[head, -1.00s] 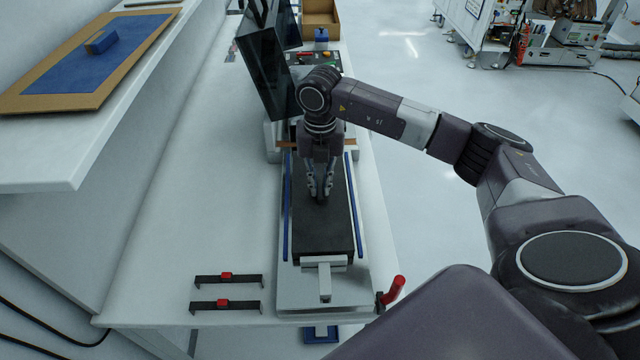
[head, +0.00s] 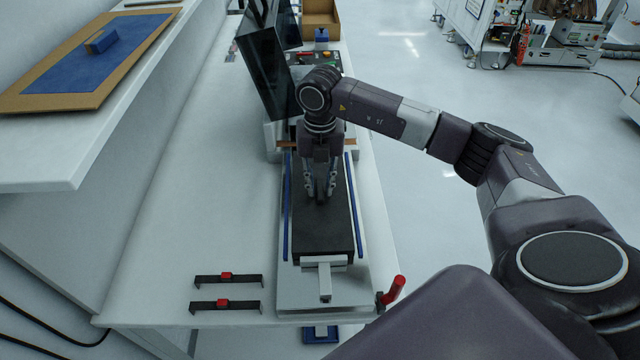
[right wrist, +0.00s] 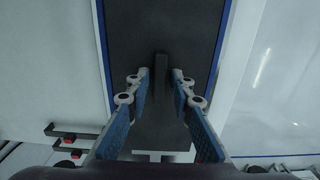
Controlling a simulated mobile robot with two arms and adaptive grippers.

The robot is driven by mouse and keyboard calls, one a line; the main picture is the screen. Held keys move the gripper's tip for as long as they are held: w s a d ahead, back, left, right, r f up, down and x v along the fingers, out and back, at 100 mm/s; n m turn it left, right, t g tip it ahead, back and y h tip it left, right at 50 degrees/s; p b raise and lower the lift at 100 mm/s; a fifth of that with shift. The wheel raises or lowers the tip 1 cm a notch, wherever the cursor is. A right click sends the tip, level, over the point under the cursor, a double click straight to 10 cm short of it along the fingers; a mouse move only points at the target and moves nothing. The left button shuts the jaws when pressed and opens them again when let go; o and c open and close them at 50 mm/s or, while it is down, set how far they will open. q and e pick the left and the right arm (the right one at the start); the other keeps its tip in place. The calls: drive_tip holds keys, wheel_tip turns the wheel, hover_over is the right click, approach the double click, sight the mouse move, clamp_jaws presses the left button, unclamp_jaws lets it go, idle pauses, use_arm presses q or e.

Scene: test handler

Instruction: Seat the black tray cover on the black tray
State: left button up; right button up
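The black tray cover (head: 327,232) lies flat and lengthwise between two blue rails on the bench fixture. In the right wrist view the cover (right wrist: 191,28) shows a narrow upright black handle (right wrist: 161,68). The black tray cannot be told apart from the cover; it appears hidden beneath it. My right gripper (head: 320,194) is low over the cover, pointing down. Its fingers (right wrist: 160,76) are open on either side of the handle, with a gap on each side. My left gripper is not in view.
The blue rails (head: 354,210) flank the cover. A grey block clamp (head: 324,278) stands at its front end and a red handle (head: 393,290) at the front right. Two black bars with red knobs (head: 228,280) lie at left. A dark monitor (head: 265,75) stands behind.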

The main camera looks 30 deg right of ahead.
drive_tip(key=shift+r, duration=0.1)
idle(0.4)
drive_tip(key=shift+r+p, duration=0.65)
drive_tip(key=shift+r, duration=0.3)
drive_tip(key=o, duration=0.6)
wheel_tip(320, 180, up, 12)
